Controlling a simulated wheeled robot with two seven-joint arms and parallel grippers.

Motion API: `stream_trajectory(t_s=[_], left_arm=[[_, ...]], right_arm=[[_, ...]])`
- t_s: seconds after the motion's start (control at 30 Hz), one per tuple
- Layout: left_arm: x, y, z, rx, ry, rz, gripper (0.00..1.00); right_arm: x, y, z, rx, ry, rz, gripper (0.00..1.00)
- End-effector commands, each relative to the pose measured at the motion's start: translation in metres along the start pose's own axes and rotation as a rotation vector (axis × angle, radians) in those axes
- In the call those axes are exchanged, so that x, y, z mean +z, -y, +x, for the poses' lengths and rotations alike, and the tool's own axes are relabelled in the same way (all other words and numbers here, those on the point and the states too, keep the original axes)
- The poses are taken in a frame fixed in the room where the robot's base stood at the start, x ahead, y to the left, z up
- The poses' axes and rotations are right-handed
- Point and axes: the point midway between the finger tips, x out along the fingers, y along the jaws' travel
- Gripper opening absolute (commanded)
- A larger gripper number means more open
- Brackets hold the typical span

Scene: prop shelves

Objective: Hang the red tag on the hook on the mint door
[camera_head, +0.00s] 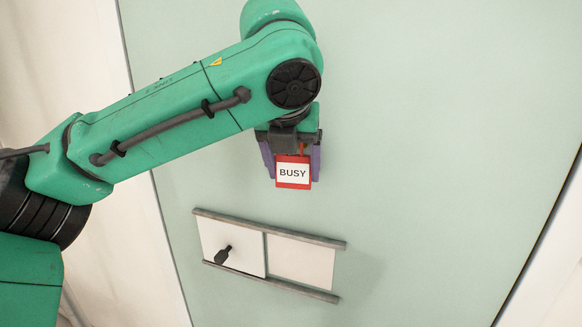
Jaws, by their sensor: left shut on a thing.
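The red tag (293,185) has a white label reading "BUSY". It hangs upright between the fingers of my left gripper (292,165), which is shut on it in front of the mint door (440,130). I cannot tell whether the tag touches the door. The hook is not visible; my left arm and gripper cover the part of the door around and above the tag. My right gripper is not in view.
Below the tag, a small sliding panel (225,243) with a black knob (223,255) sits between two grey rails (270,229) on the door. A pale panel (300,262) shows beside it. The door's right side is clear.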

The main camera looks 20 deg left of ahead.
Motion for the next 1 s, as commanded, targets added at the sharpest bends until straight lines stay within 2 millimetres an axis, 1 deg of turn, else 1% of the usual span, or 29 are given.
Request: stream_trajectory(t_s=[0.23, 1.0], left_arm=[[-0.0015, 0.0008, 0.0085, 0.000, 0.000, 0.001, 0.29], [-0.0019, 0.0010, 0.0093, 0.000, 0.000, 0.001, 0.29]], right_arm=[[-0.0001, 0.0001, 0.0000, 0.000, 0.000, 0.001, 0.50], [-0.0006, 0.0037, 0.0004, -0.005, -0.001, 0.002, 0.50]])
